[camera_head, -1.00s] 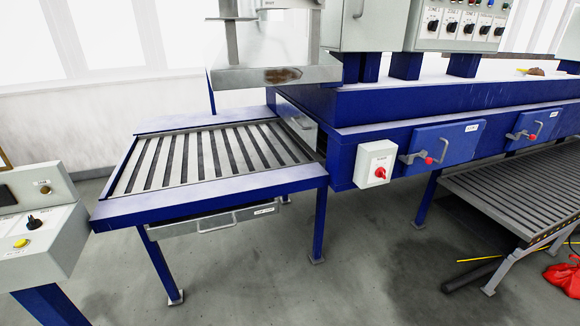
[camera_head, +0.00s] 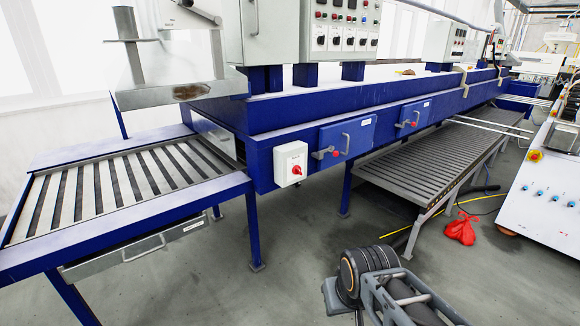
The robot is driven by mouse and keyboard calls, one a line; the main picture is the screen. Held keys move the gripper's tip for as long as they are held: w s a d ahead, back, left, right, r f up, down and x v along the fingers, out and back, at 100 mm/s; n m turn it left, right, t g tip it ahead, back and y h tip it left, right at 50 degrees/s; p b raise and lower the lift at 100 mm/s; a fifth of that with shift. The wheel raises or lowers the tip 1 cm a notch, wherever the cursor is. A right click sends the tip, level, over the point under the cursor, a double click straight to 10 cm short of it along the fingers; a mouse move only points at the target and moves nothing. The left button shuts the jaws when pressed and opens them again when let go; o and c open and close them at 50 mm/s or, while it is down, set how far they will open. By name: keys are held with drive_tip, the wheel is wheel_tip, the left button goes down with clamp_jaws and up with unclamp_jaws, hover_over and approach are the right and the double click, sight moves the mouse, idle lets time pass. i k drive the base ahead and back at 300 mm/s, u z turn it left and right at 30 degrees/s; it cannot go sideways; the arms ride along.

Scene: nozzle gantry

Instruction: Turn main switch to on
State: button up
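A white switch box (camera_head: 291,164) with a red rotary knob (camera_head: 296,170) is mounted on the front of the blue machine, left of centre. It looks like the main switch, but its small label and the knob's exact position are too small to read. Part of my arm (camera_head: 385,290), with a dark round joint and grey links, shows at the bottom, apart from the box and in front of it. My gripper cannot be made out in this view.
A slatted roller table (camera_head: 105,250) stands at left. Blue doors with handles (camera_head: 347,138) are right of the box. A control cabinet (camera_head: 345,28) is above. A low slatted rack (camera_head: 440,165), yellow cable and red cloth (camera_head: 461,228) lie right. The floor before the box is clear.

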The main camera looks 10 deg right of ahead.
sight(296, 169)
drive_tip(key=u, duration=0.15)
drive_tip(key=i, duration=1.1)
drive_tip(key=u, duration=0.05)
